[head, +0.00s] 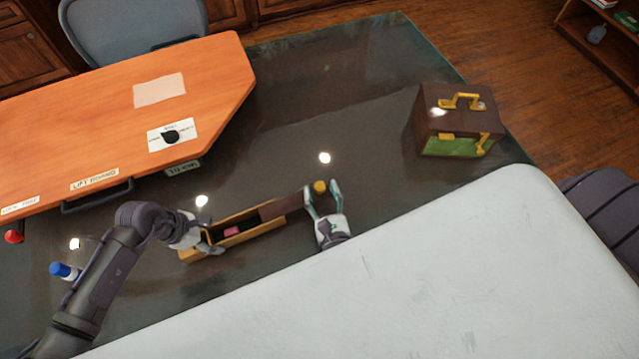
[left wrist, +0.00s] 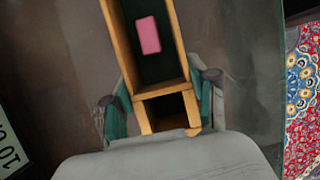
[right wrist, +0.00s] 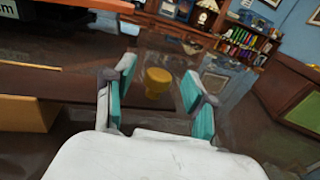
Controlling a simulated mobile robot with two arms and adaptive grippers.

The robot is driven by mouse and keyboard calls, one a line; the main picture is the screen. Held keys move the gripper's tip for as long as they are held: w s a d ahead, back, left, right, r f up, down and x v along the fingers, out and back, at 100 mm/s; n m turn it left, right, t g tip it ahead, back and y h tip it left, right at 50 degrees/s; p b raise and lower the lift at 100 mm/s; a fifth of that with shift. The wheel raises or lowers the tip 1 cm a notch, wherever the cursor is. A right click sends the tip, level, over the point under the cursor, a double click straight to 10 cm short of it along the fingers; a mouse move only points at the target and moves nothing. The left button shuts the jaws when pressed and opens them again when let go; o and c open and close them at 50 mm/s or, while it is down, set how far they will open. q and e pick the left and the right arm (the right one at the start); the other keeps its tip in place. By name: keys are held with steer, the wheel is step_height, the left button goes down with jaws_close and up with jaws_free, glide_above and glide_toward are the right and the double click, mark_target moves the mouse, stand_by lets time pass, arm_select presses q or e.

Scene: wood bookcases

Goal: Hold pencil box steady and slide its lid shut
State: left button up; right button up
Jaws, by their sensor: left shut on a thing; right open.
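The pencil box (head: 254,233) is a long, narrow light-wood box with a dark inside, lying on the dark glass table. Its dark brown lid (head: 286,206) covers part of the right end and sticks out past it; the left part is uncovered. A pink block (head: 232,231) lies inside and also shows in the left wrist view (left wrist: 148,35). My left gripper (head: 205,246) is shut on the box's left end, with one finger on each side (left wrist: 162,98). My right gripper (head: 321,186) is open beyond the lid's outer end. A yellow knob (right wrist: 157,82) shows between its fingers, apart from them; I cannot tell whether it joins the lid.
An orange board (head: 105,105) with labels and a black dial lies behind the box. A brown case with yellow handle (head: 455,115) stands at right. A white surface (head: 430,270) fills the front. Glass beyond the box is clear.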

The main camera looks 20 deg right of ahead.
steer(key=shift+w+d, duration=0.2)
steer(key=shift+w, duration=0.85)
jaws_close()
